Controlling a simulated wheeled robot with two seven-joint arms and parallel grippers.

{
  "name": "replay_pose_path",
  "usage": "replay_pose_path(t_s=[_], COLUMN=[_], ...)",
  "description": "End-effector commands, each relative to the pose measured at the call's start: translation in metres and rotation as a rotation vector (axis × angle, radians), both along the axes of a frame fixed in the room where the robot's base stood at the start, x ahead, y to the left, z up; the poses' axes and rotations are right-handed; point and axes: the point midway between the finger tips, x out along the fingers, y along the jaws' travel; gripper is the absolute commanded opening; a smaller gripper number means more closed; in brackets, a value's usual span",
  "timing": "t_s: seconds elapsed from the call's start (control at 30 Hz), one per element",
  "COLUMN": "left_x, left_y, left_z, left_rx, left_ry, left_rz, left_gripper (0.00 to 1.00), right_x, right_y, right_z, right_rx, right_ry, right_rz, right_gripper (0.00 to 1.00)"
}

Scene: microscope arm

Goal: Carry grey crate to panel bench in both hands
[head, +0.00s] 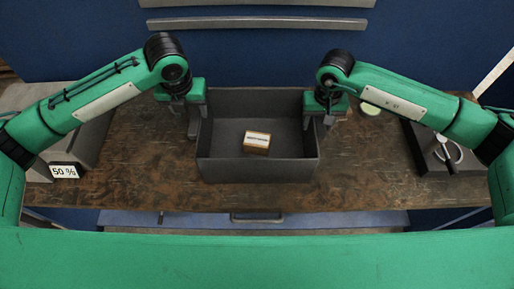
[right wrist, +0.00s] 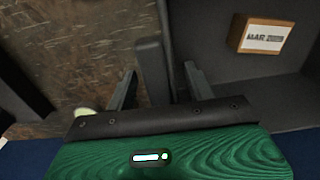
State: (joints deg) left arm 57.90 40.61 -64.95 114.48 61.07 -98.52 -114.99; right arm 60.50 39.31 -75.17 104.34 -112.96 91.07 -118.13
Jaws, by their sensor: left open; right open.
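The grey crate (head: 258,172) stands on a brown worn bench top, with a small wooden block with a white label (head: 257,141) inside it. The block also shows in the right wrist view (right wrist: 264,36), its label reading "MAR" and more. My left gripper (head: 194,122) is open at the crate's left wall. My right gripper (head: 318,118) is open at the crate's right wall. In the right wrist view its two fingers (right wrist: 160,88) stand on either side of the crate's wall, apart from it as far as I can tell.
A grey box with a "50 %" label (head: 64,171) stands at the left. A dark tray with a metal ring-shaped thing (head: 440,150) lies at the right. A pale green round thing (head: 370,109) lies behind the right gripper.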

Motion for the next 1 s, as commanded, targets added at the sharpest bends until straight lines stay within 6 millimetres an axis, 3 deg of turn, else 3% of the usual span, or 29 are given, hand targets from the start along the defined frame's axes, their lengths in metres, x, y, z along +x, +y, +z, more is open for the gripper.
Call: replay_pose_path(t_s=[0.2, 0.47, 0.8, 1.0], left_x=[-0.005, -0.008, -0.008, -0.008], left_y=[0.0, 0.001, 0.001, 0.001], left_z=[0.038, 0.052, 0.051, 0.051], left_rx=[0.0, 0.002, 0.002, 0.002], left_ry=[-0.003, 0.0, 0.0, 0.0], left_rz=[0.0, 0.001, 0.001, 0.001], left_gripper=[0.53, 0.53, 0.53, 0.53], right_x=[0.0, 0.001, 0.001, 0.001], right_y=[0.0, 0.0, 0.0, 0.0], right_z=[0.0, 0.01, 0.078, 0.109], right_rx=[0.0, 0.002, 0.002, 0.001], right_ry=[0.0, -0.002, -0.005, -0.001], right_rz=[0.0, 0.0, 0.001, 0.0], right_gripper=[0.53, 0.53, 0.53, 0.53])
